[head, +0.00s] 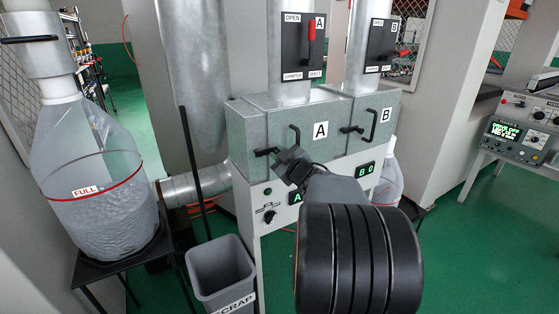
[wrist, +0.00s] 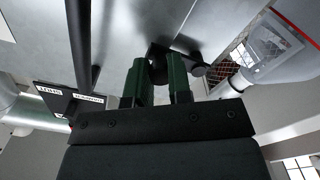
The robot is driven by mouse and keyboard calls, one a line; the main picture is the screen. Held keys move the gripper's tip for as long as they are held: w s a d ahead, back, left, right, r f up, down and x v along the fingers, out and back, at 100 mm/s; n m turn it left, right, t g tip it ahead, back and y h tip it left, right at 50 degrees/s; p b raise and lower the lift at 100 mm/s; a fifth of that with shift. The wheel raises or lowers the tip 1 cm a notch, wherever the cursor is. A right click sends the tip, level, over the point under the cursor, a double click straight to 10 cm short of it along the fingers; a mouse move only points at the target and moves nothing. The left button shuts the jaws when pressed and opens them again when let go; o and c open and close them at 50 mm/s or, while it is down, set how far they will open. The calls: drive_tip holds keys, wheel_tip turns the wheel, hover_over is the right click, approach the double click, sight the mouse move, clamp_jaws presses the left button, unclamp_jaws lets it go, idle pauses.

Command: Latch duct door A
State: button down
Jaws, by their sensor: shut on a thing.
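Duct door A (head: 320,131) is a grey metal panel with an "A" label; it looks flush with its housing, though my arm covers its lower part. Its black pull handle (head: 295,134) stands at the panel's left and shows as a dark bar in the wrist view (wrist: 78,45). The black latch (head: 265,152) is at the door's lower left. In the head view my gripper (head: 286,160) is at the latch. In the wrist view its green fingers (wrist: 160,82) are shut on a dark knob of the latch (wrist: 198,70). The fingers hide part of it.
Door B (head: 377,115) with its own latch (head: 350,129) is to the right. Damper plate A (head: 302,45) is above, its red lever raised. A grey scrap bin (head: 221,268) and a clear bag marked FULL (head: 95,190) stand at left. A black pole (head: 192,165) rises beside the bin.

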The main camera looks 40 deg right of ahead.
drive_tip(key=shift+r, duration=0.15)
idle(0.4)
drive_tip(key=c, duration=1.1)
unclamp_jaws()
drive_tip(key=shift+o, duration=0.2)
drive_tip(key=s+a, duration=0.1)
drive_tip(key=s, duration=1.2)
drive_tip(key=shift+s+a+p, duration=0.35)
drive_tip(key=shift+a, duration=0.05)
